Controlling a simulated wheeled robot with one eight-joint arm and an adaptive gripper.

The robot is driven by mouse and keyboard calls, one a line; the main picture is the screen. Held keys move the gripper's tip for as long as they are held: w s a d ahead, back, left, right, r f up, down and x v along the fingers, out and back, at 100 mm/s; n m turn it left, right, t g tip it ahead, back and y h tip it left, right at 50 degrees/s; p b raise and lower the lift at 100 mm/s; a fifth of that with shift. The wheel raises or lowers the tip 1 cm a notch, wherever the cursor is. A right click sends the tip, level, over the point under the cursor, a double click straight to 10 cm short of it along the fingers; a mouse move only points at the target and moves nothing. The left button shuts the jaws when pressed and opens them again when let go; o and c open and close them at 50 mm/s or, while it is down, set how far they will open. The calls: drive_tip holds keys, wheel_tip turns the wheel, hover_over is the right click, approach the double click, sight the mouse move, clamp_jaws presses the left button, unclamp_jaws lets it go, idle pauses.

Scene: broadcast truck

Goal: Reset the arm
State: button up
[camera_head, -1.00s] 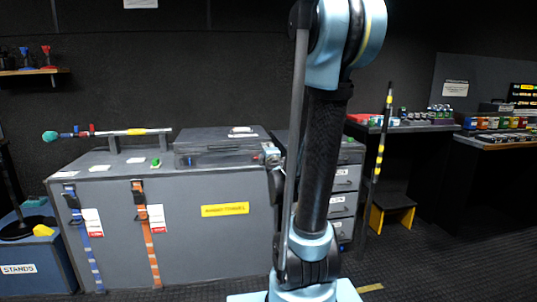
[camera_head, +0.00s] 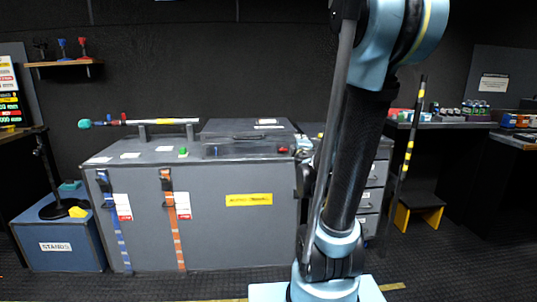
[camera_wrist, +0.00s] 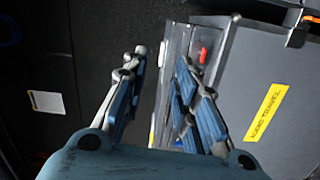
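My arm (camera_head: 358,150) stands upright right of centre in the head view, its upper part running out of the top of the picture. My gripper (camera_wrist: 160,58) shows in the wrist view, with its two blue fingers apart and nothing between them. Beyond the fingers are the dark floor or wall and the edge of a grey case. In the head view the gripper is mostly hidden behind my arm, so its distance to the case cannot be told.
A large grey case (camera_head: 230,215) with blue and orange straps stands left of my arm, bearing a pole on supports and a flat case (camera_head: 250,138). A drawer unit (camera_head: 372,190), striped pole (camera_head: 408,150) and yellow-legged stool (camera_head: 420,205) stand right. A blue stands bin (camera_head: 60,248) is left.

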drive_tip(key=s+d+f+m+g+h, duration=0.5)
drive_tip(key=s+d+f+m+g, duration=0.4)
drive_tip(key=s+m, duration=0.4)
drive_tip(key=s+a+f+m+g+y, duration=0.1)
drive_tip(key=s+a+f+g+y, duration=0.2)
drive_tip(key=s, duration=0.5)
drive_tip(key=s+a+f+m+g+y, duration=0.1)
drive_tip(key=s+a+f+g+y, duration=0.2)
drive_tip(key=s+a+f, duration=0.2)
drive_tip(key=s+a, duration=0.2)
drive_tip(key=s, duration=0.2)
drive_tip(key=shift+s+a+f+g+y, duration=0.15)
drive_tip(key=shift+a+f+g+y, duration=0.2)
drive_tip(key=shift+a+g+y, duration=0.05)
drive_tip(key=shift+w+f, duration=0.2)
drive_tip(key=shift+w, duration=0.3)
